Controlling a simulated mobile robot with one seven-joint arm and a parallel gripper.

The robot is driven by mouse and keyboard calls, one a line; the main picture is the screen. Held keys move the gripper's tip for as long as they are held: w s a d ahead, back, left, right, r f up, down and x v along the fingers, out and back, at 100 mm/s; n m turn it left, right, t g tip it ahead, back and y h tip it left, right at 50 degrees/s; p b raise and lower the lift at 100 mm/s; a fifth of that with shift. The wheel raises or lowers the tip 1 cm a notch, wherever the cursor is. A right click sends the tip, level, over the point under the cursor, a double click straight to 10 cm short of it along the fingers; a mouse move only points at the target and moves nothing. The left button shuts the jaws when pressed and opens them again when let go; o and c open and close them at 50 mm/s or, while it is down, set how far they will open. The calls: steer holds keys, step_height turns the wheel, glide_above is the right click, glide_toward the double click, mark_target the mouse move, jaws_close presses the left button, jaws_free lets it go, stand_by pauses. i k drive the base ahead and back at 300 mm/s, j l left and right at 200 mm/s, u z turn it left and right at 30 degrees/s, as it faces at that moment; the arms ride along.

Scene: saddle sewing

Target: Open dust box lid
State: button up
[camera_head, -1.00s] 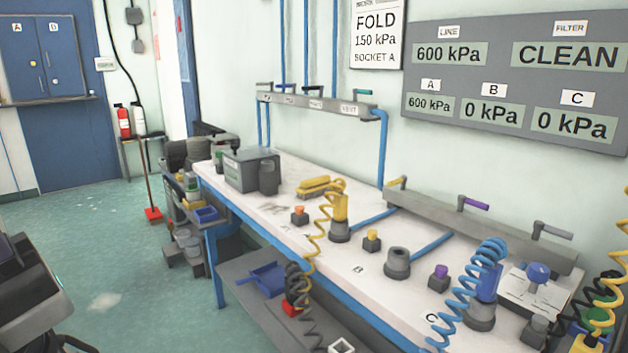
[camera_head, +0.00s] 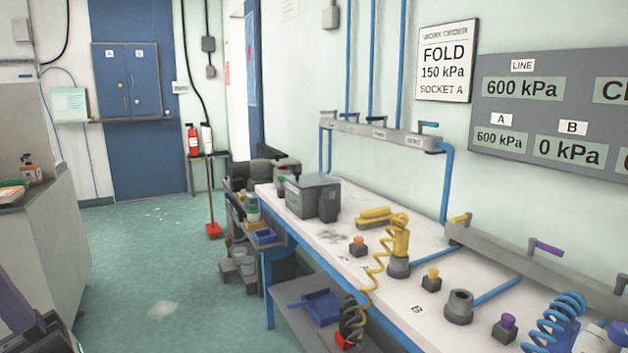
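A grey box (camera_head: 308,196) stands at the far left end of the white workbench (camera_head: 340,240). It looks like the dust box, but no label on it can be read. Its flat top looks closed. A darker grey cylinder (camera_head: 328,204) stands against its front right side.
A yellow brush (camera_head: 375,217), yellow coiled hose (camera_head: 377,268) and small coloured buttons stand on the bench. A blue dustpan (camera_head: 320,305) lies on the shelf below. A cart with bins (camera_head: 250,225) adjoins the bench's far end. Green floor (camera_head: 160,260) at left is mostly clear.

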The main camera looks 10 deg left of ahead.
mark_target(296, 175)
steer(key=u, duration=0.4)
steer(key=i+u, duration=0.4)
steer(key=i, duration=0.3)
steer(key=i+j+z, duration=0.1)
steer(key=i, duration=1.15)
steer(key=z, duration=0.4)
steer(key=i+z, duration=0.1)
steer(key=z, duration=0.35)
steer(key=j+z, duration=0.1)
steer(key=z, duration=0.75)
steer(key=i+j, duration=0.05)
steer(key=j, duration=0.05)
